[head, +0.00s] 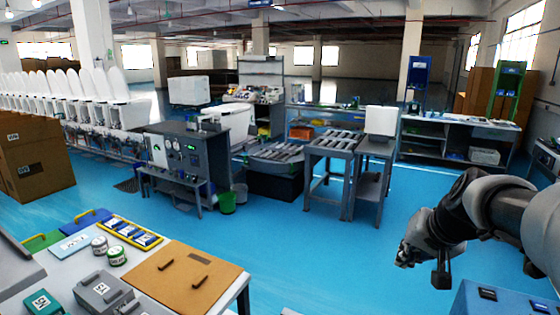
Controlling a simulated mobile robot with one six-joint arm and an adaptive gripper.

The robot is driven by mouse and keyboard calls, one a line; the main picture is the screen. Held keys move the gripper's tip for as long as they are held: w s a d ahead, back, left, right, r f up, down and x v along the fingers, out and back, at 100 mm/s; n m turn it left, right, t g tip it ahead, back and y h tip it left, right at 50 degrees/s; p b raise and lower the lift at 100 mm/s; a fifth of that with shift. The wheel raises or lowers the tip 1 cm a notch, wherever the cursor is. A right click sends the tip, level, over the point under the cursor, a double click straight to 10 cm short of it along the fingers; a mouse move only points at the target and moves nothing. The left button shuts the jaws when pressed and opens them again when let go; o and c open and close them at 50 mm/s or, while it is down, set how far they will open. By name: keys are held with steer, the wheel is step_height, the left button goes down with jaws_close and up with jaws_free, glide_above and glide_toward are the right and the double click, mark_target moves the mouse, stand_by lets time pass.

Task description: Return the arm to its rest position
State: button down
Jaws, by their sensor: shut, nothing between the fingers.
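My arm reaches in from the right edge of the head view, its dark links bent toward the middle. My gripper (421,262) is at the arm's left end, in the lower right of the picture. It is shut and holds nothing. It hangs over open blue floor, to the left of and above a blue box-like surface at the bottom right. The fingertips are small and dark, so their detail is hard to see.
A work table (225,283) with a brown board (183,275), a yellow tray (130,233) and grey cases (103,290) stands at the lower left. A roller table (335,140) and toilets (75,95) stand farther back. Blue floor (330,250) is clear between.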

steer(key=s+a+n+g, duration=0.1)
steer(key=s+a+n, duration=0.2)
steer(key=s+a, duration=0.8)
steer(key=s+a+f+n, duration=0.1)
steer(key=s+f, duration=0.1)
steer(key=s, duration=0.5)
steer(key=s+a+f+n+g, duration=0.1)
steer(key=s+a+f+n, duration=0.1)
steer(key=s, duration=0.6)
steer(key=shift+f, duration=0.45)
steer(key=shift+s, duration=0.1)
